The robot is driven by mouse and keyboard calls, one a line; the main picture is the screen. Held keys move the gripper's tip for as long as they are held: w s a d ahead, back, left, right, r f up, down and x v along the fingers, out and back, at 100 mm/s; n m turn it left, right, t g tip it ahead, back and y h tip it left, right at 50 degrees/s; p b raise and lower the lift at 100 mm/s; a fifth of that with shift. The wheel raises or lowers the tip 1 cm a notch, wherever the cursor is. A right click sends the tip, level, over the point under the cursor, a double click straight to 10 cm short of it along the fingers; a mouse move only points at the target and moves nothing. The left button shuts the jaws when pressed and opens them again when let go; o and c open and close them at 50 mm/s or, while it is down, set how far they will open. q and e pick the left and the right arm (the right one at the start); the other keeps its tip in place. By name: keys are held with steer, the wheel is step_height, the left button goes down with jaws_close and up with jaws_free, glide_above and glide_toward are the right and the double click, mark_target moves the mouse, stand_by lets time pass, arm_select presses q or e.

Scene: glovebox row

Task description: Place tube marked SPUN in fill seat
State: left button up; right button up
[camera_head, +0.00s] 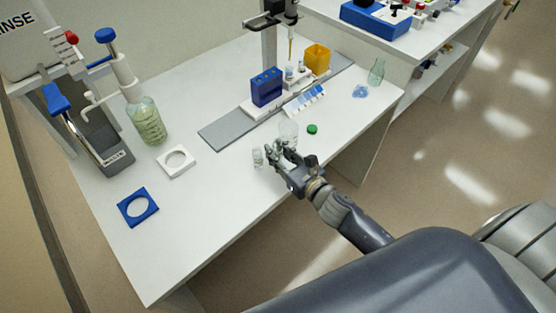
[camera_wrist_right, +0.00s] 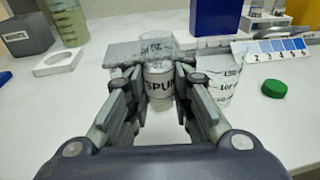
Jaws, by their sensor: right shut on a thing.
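A small clear tube with a white label reading SPUN (camera_wrist_right: 160,86) is between the fingers of my right gripper (camera_wrist_right: 157,72), which is shut on it. In the head view the tube (camera_head: 257,157) shows at the fingertips of my right gripper (camera_head: 272,156), low over the front part of the white bench. Its lower end is partly hidden, so I cannot tell if it touches the bench. A fill needle (camera_head: 290,48) hangs over a small white fixture on a grey rail (camera_head: 222,129); I cannot make out the seat clearly. My left gripper is not in view.
A clear graduated beaker (camera_head: 288,130) stands close beside my right gripper, with a green cap (camera_head: 312,128) to its right. A blue block (camera_head: 267,87), yellow bin (camera_head: 317,58) and numbered strip (camera_wrist_right: 282,47) are behind. The front left bench holds white (camera_head: 164,171) and blue (camera_head: 124,207) ring plates.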

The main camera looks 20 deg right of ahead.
steer(key=shift+f+b, duration=1.5)
steer(key=shift+f, duration=0.25)
steer(key=shift+f, duration=0.2)
steer(key=o, duration=0.7)
steer(key=shift+r, duration=0.1)
steer(key=shift+r, duration=0.25)
steer(key=b+v, duration=0.1)
steer(key=v, duration=1.1)
steer(key=shift+f, duration=0.15)
